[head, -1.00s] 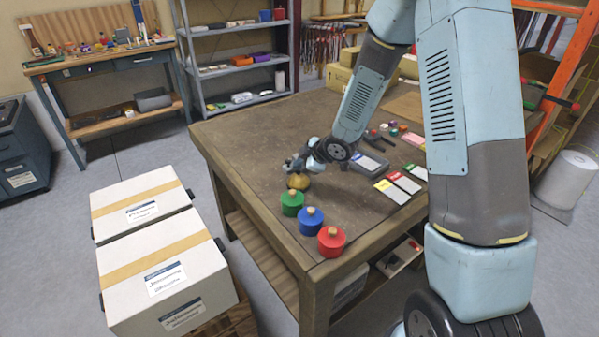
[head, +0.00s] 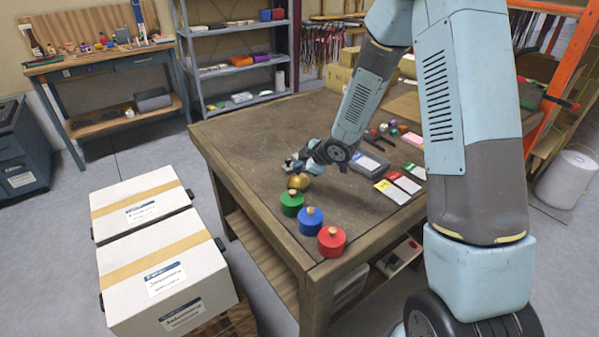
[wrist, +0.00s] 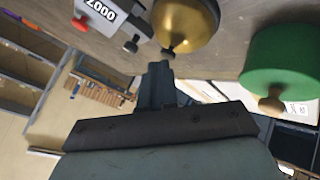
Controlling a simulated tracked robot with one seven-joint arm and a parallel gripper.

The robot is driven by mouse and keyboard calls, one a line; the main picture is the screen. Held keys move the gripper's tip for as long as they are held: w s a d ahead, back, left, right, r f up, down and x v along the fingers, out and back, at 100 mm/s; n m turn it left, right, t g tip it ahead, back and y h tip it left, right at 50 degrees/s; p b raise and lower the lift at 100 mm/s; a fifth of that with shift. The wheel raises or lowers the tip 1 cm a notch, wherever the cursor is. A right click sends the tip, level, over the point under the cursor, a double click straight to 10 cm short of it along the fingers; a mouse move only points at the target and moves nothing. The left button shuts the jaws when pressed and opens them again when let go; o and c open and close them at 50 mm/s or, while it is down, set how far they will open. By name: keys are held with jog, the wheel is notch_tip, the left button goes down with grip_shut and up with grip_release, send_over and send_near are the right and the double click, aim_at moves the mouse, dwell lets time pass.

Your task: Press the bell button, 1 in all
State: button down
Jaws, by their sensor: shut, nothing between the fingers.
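The gold bell (head: 299,182) stands on the table behind the green weight. In the wrist view the bell's gold dome (wrist: 196,22) is at the top, with its small dark button (wrist: 168,52) towards my gripper. My gripper (wrist: 158,66) is shut and empty, with its tips close to the button. A small gap seems to show, but I cannot tell for certain whether they touch. In the head view my gripper (head: 294,163) is just above and behind the bell, and its tips are hard to make out.
Green (head: 291,204), blue (head: 311,222) and red (head: 331,243) knobbed weights line the table's (head: 240,135) near-left edge. A grey scale (head: 368,164) and coloured cards (head: 393,191) lie to the right. The table's left part is clear.

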jog(key=shift+f, duration=0.15)
dwell(0.5)
jog(key=shift+r, duration=0.9)
jog(key=shift+r, duration=2.5)
